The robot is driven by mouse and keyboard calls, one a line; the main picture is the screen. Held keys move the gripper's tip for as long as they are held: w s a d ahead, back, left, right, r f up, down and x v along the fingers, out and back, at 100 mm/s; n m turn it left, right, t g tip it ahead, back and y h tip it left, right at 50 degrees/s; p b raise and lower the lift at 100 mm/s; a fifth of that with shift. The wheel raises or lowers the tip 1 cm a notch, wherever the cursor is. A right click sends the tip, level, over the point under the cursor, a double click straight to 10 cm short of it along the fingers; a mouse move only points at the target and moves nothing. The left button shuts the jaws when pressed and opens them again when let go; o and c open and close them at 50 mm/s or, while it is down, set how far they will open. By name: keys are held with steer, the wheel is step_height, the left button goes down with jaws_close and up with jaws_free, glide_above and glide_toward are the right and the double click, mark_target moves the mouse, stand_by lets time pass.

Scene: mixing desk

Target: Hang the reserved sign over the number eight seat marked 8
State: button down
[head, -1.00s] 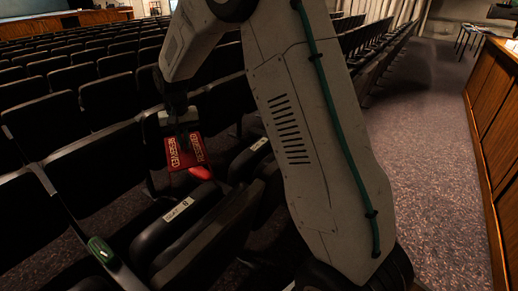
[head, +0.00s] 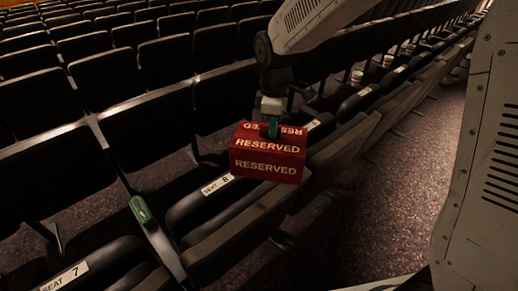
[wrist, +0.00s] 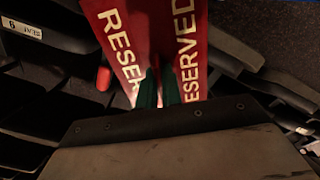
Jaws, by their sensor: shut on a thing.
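My gripper (head: 271,128) is shut on the red reserved sign (head: 267,163), a folded two-panel sign with pale RESERVED lettering. The sign hangs in the air, right of the white seat 8 label (head: 217,185), and covers part of the seats behind it. The number eight seat has a dark back (head: 150,130) behind and left of its label. In the wrist view, the green fingertips (wrist: 158,92) sit between the sign's two panels (wrist: 187,50). I cannot tell whether the sign touches any seat.
The seat 7 label (head: 65,276) is at the lower left. A green object (head: 141,210) lies on the armrest between seats 7 and 8. In the wrist view, a red object (wrist: 103,78) lies beside the sign and a seat 9 label (wrist: 22,28) shows upside down. Cups (head: 357,76) stand farther along the row.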

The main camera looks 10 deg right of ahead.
steer(key=s+a+n, duration=0.6)
steer(key=s+n, duration=0.3)
steer(key=n, duration=0.2)
steer(key=shift+d+f, duration=0.15)
steer(key=shift+f, duration=3.85)
steer(key=shift+d+f, duration=0.15)
steer(key=shift+f, duration=3.8)
steer(key=c, duration=1.5)
jaws_free()
